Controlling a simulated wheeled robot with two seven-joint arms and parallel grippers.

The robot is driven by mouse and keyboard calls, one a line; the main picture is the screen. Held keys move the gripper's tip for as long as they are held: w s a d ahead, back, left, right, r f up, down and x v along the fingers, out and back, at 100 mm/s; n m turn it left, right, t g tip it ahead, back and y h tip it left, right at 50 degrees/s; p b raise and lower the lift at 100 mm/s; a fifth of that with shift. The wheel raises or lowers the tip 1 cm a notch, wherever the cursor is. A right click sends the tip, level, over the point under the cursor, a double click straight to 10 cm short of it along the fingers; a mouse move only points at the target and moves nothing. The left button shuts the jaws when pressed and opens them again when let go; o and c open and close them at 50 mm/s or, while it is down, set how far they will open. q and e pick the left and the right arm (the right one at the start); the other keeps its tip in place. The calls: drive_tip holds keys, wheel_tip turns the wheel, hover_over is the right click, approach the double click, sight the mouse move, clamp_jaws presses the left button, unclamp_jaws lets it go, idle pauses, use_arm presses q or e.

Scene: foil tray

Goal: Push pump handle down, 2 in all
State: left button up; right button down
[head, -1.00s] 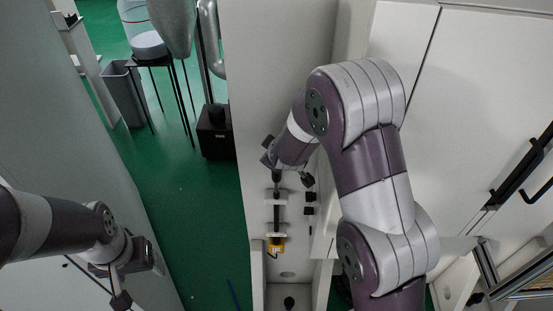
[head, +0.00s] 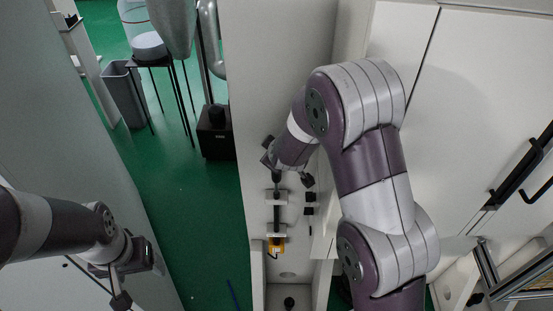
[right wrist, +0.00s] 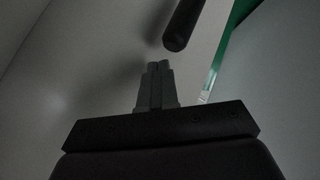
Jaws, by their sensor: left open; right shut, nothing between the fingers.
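A dark upright rod assembly (head: 277,212), which looks like the pump, is held by white brackets on the pale panel in the middle of the head view. In the right wrist view, a dark bar with a blunt end (right wrist: 178,38), perhaps the pump handle, hangs just beyond the fingertips. My right gripper (right wrist: 158,68) is shut and empty, with a visible gap to the bar. My left gripper (head: 121,300) is open, low at the left, far from the pump.
Small dark fittings (head: 310,203) sit on the panel right of the rod. White cabinets with black handles (head: 520,170) stand at the right. A green floor (head: 190,230) with a grey bin (head: 122,92) and a black stand (head: 215,135) lies left of the panel.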

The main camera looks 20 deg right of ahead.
drive_tip(key=shift+f, duration=0.15)
idle(0.3)
drive_tip(key=shift+f, duration=0.3)
drive_tip(key=shift+s+f+b, duration=0.1)
drive_tip(key=shift+f+b, duration=2)
drive_tip(key=shift+f, duration=0.55)
idle(1.8)
drive_tip(key=shift+r, duration=0.15)
drive_tip(key=shift+r+p, duration=2.9)
drive_tip(key=shift+p, duration=0.05)
drive_tip(key=shift+r, duration=0.1)
wheel_tip(320, 180, up, 5)
drive_tip(key=p, duration=0.5)
